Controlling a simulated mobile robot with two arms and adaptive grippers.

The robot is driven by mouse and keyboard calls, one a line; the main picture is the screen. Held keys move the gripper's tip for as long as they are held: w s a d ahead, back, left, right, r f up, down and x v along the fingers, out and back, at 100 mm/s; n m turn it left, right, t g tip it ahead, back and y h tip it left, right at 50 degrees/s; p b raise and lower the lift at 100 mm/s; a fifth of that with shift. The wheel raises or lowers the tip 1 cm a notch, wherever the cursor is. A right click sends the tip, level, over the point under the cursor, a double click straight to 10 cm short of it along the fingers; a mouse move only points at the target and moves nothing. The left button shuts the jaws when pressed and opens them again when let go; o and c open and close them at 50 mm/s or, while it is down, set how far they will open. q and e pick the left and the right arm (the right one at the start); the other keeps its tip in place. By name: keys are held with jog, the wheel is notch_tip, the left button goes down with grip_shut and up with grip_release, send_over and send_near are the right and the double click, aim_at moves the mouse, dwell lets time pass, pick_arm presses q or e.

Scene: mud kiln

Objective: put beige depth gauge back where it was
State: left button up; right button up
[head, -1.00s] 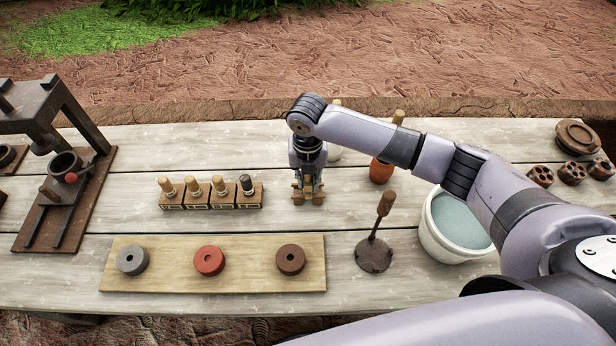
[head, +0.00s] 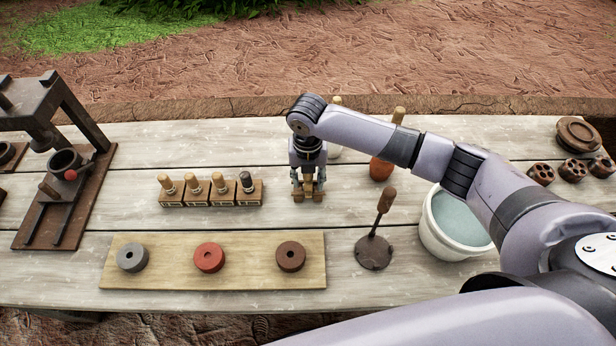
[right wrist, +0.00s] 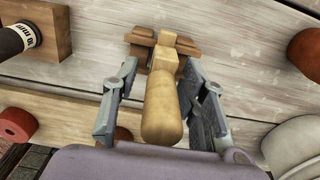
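The beige depth gauge (right wrist: 163,110) has a rounded pale wooden handle and a squarer upper part in the right wrist view. It lies between the fingers of my right gripper (right wrist: 161,70), with a brown wooden piece (right wrist: 140,37) at its far end. Gaps show between the fingertips and the gauge, so the gripper is open around it. In the head view my right gripper (head: 308,192) points down at the table, right of the row of small blocks, and mostly hides the gauge. My left gripper is out of view.
Several small wooden blocks with handled tools (head: 210,192) stand just left. A board (head: 170,285) with three discs lies in front. A rod on a round base (head: 374,250), an orange jar (head: 380,170) and a white bucket (head: 432,235) stand right. A press (head: 60,215) stands far left.

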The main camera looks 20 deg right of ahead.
notch_tip(320, 180, up, 13)
jog(key=shift+b, duration=0.75)
